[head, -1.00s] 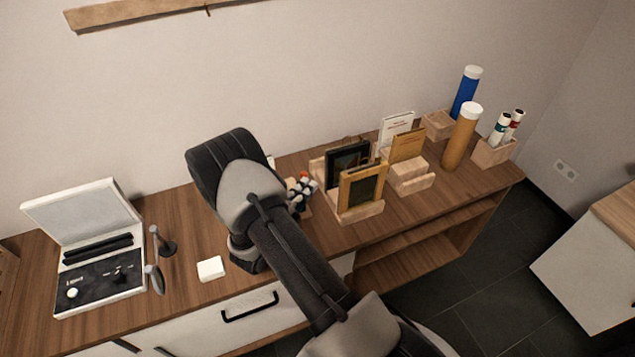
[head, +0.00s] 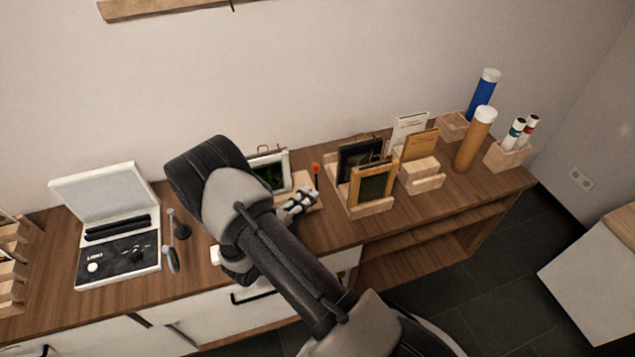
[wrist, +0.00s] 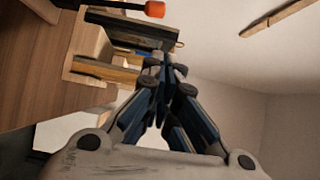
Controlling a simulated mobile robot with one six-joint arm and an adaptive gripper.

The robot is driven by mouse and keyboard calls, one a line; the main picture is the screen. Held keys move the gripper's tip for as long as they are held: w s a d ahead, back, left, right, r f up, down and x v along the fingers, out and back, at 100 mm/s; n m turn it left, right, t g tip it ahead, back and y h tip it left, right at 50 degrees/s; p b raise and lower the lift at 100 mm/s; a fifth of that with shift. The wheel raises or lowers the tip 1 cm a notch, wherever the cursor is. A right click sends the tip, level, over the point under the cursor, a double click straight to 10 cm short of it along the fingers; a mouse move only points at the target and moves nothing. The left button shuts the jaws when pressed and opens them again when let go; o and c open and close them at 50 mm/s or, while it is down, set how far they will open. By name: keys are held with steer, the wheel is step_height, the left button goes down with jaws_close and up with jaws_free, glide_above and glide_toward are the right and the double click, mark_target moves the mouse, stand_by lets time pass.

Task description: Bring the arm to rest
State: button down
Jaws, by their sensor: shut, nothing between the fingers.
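My arm reaches up from the bottom of the head view and bends over the front of the wooden sideboard (head: 330,232). My gripper (head: 312,190) points to the right above the sideboard top, in front of a wooden block with an orange-tipped stick (head: 315,168). In the wrist view my gripper (wrist: 161,62) has its fingers together with nothing between them. The orange tip (wrist: 155,9) shows beyond the fingers at the top of that view.
An open white case (head: 110,230) stands at left. To the right of my gripper are wooden holders with framed pictures (head: 371,185), a brown tube (head: 474,140) and a blue tube (head: 483,97). A white frame (head: 286,172) is partly behind my arm. Dark floor lies at front right.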

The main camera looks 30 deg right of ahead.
steer(key=v, duration=0.4)
steer(key=shift+s+a+r+p, duration=0.15)
steer(key=shift+a+r+p, duration=0.1)
steer(key=shift+a+p, duration=0.1)
steer(key=s+d+r+m+g+y, duration=0.25)
steer(key=s+r+m+g, duration=0.3)
steer(key=r+m, duration=0.4)
steer(key=s+d+r+m+g+y, duration=0.1)
steer(key=s+r+m+g+y, duration=0.25)
steer(key=s+r+m, duration=0.6)
steer(key=s+a+r+m+t+y, duration=0.3)
steer(key=s+a+r+m+y, duration=0.1)
steer(key=m, duration=0.7)
steer(key=s+a+r+m+t+y, duration=0.3)
steer(key=a+m+y, duration=0.3)
steer(key=a+m, duration=0.3)
steer(key=shift+s+r+m+t+y, duration=0.3)
steer(key=shift+s+r+m+t, duration=0.15)
steer(key=shift+s+m, duration=0.35)
